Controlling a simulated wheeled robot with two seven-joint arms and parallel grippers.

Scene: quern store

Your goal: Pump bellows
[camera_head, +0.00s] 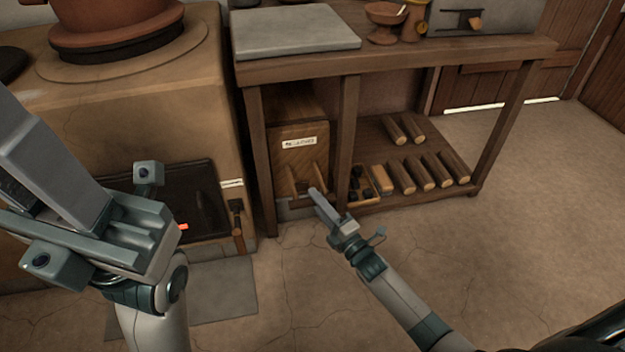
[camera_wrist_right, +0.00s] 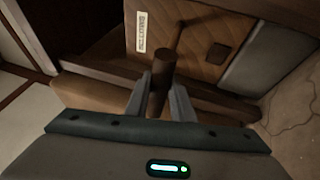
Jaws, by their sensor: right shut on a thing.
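The bellows (camera_head: 300,153) stand in the left bay under the wooden bench, a quilted tan leather front with a white label and wooden handles low down. In the right wrist view the quilted front (camera_wrist_right: 196,52) and label lie beyond my fingers. My right gripper (camera_head: 318,198) is at the handles and shut on one dark round wooden handle (camera_wrist_right: 161,72), which stands up between the two fingers in the wrist view. My left gripper (camera_head: 70,190) is large and close at the left, apart from the bellows; its finger gap does not show clearly.
A clay stove (camera_head: 130,110) with a dark firebox door (camera_head: 190,200) stands left of the bench. Short logs (camera_head: 420,172) and a small box of dark lumps (camera_head: 362,185) lie on the bench's lower shelf (camera_head: 375,140). The floor (camera_head: 520,240) at right is clear.

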